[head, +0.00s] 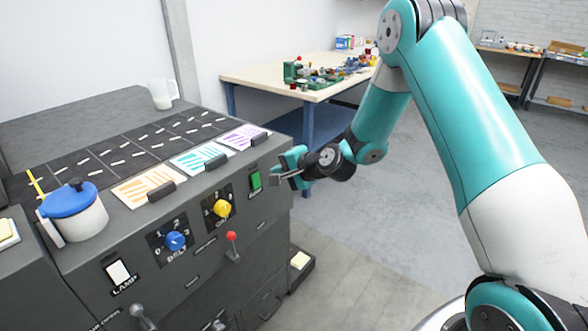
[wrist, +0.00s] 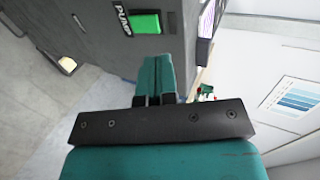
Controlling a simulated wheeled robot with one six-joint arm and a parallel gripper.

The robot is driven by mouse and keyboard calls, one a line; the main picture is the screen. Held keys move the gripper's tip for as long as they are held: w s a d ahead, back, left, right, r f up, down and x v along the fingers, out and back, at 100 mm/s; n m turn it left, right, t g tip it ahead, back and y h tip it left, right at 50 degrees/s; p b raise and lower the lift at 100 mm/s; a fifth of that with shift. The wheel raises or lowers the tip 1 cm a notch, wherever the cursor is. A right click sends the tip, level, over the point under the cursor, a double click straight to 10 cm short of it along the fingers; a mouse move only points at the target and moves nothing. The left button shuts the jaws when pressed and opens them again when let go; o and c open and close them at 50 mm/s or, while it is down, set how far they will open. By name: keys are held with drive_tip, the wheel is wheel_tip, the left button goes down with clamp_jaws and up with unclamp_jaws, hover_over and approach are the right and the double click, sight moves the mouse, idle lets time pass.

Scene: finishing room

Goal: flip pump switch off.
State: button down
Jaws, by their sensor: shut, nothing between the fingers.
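The pump switch is a green rocker (head: 255,181) on a dark plate at the right end of the grey machine's front panel. In the wrist view the green rocker (wrist: 145,23) shows beside the white word PUMP, just beyond the fingertips. My gripper (head: 277,180) is at the machine's right front corner, close to the right of the switch. In the wrist view its teal fingers (wrist: 155,66) are together and empty. A small gap seems to lie between fingertips and rocker; contact cannot be made out. Which way the rocker is tilted is not clear.
Left along the panel are a yellow knob (head: 221,208), a red-tipped lever (head: 232,238), a blue BELT knob (head: 175,240) and a white LAMP switch (head: 119,271). Cards and a blue-lidded pot (head: 76,215) stand on top. A workbench (head: 260,80) is behind; the floor at right is open.

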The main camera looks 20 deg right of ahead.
drive_tip(key=v, duration=0.5)
drive_tip(key=shift+w+d+r+b, duration=0.25)
drive_tip(key=shift+r+b, duration=0.1)
drive_tip(key=shift+r, duration=0.1)
drive_tip(key=shift+a, duration=0.1)
drive_tip(key=s+a+r+n+g+y, duration=0.1)
drive_tip(key=s+a+r+n+g, duration=0.2)
drive_tip(key=s+a+r+n, duration=0.35)
drive_tip(key=s+a+r+n+g, duration=0.3)
drive_tip(key=s+a+n+g, duration=0.15)
drive_tip(key=s+a, duration=0.35)
drive_tip(key=s+d+r+n+g+h, duration=0.1)
drive_tip(key=s+n, duration=0.3)
drive_tip(key=s, duration=0.5)
drive_tip(key=s+d+r+n+g+h, duration=0.1)
drive_tip(key=s+n, duration=0.3)
drive_tip(key=s, duration=0.6)
drive_tip(key=shift+r+g+h, duration=0.25)
drive_tip(key=shift+g+h, duration=0.15)
drive_tip(key=shift+g, duration=0.45)
drive_tip(key=c, duration=1.8)
unclamp_jaws()
drive_tip(key=shift+s, duration=0.1)
drive_tip(key=shift+c, duration=0.2)
